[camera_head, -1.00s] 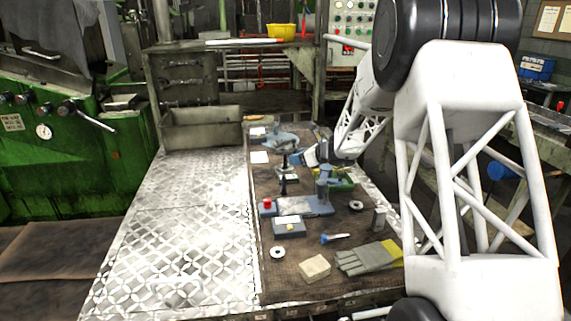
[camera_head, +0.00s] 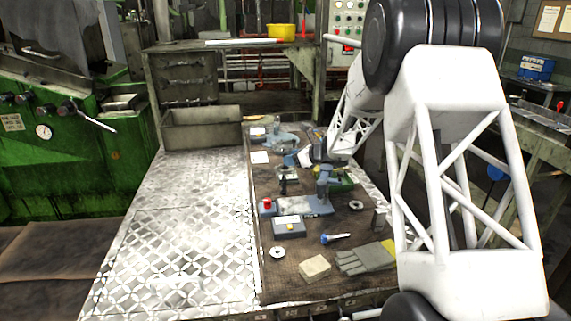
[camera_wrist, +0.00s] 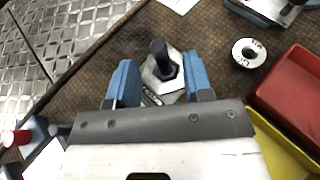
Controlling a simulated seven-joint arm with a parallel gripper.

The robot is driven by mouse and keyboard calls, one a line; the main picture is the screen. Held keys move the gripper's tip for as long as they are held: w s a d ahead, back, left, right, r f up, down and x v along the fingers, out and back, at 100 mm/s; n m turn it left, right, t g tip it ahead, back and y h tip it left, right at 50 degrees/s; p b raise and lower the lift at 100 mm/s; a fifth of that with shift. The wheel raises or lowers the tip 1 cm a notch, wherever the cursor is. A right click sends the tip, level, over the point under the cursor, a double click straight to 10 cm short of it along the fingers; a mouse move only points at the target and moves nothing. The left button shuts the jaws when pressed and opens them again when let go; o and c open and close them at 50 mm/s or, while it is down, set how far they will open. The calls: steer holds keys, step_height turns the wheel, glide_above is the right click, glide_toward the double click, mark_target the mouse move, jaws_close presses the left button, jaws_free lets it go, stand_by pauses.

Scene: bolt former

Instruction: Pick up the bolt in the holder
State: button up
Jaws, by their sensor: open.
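A black bolt (camera_wrist: 159,52) stands head up in a light metal hexagonal holder (camera_wrist: 176,82) in the wrist view. My gripper (camera_wrist: 160,70) is open, with one blue finger to the left of the bolt and holder and one to the right. A gap shows on each side, and nothing is held. How high the fingertips are relative to the bolt is hard to tell. In the head view my gripper (camera_head: 291,160) is over the middle of the bench, above the holder (camera_head: 287,174); the bolt is not clear there.
A metal ring (camera_wrist: 249,53), a red bin (camera_wrist: 290,92) and a yellow bin (camera_wrist: 278,145) lie to the right. A blue device with a red button (camera_head: 267,204) is nearer the front. Gloves (camera_head: 365,259) and a blue-handled tool (camera_head: 334,239) lie at the front right.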

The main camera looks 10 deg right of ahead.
mark_target(282, 166)
steer(key=shift+x, duration=2.6)
steer(key=shift+w, duration=0.1)
jaws_close()
